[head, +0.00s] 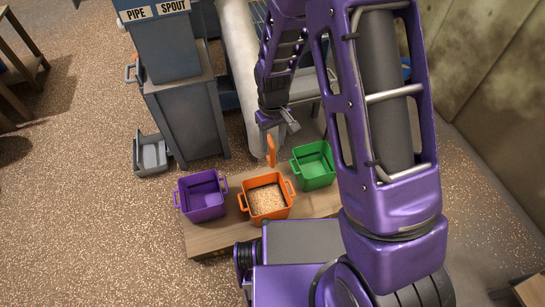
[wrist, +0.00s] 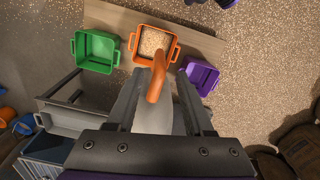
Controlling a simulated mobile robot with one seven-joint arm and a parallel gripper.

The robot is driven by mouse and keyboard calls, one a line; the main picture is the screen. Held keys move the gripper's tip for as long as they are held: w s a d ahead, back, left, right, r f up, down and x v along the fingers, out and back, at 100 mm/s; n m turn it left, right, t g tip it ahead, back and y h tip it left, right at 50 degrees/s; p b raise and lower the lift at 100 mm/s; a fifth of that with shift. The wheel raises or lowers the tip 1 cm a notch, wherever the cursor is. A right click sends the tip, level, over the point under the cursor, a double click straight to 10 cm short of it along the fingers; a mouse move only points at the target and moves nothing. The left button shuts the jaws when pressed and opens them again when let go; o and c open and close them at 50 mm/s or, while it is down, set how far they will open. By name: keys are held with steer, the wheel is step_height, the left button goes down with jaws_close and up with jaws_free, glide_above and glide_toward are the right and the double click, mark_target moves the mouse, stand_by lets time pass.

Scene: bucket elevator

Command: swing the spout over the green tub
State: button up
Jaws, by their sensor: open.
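The spout (head: 243,85) is a pale grey pipe slanting down in the head view. Its lower end is near the orange tub (head: 285,211), which holds grain. An orange handle (head: 271,151) stands out at the spout's end. The green tub (head: 313,181) is empty, right of the orange tub in the head view and left of it in the wrist view (wrist: 80,64). My gripper (head: 278,126) is just above the handle. In the wrist view the open fingers (wrist: 158,84) lie on either side of the handle (wrist: 157,82); I see gaps, no grip.
An empty purple tub (head: 203,201) stands left of the orange one. All three tubs stand on a wooden bench (head: 205,241). A grey cabinet (head: 190,115) labelled "PIPE SPOUT" stands behind, with a grey bin (head: 152,156) on the floor beside it. A wall (head: 490,90) is at right.

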mark_target(273, 157)
step_height(273, 157, down, 8)
steer(key=shift+w+f+b, duration=0.1)
steer(key=shift+f+b, duration=0.15)
steer(key=shift+b, duration=0.25)
jaws_close()
stand_by(1.2)
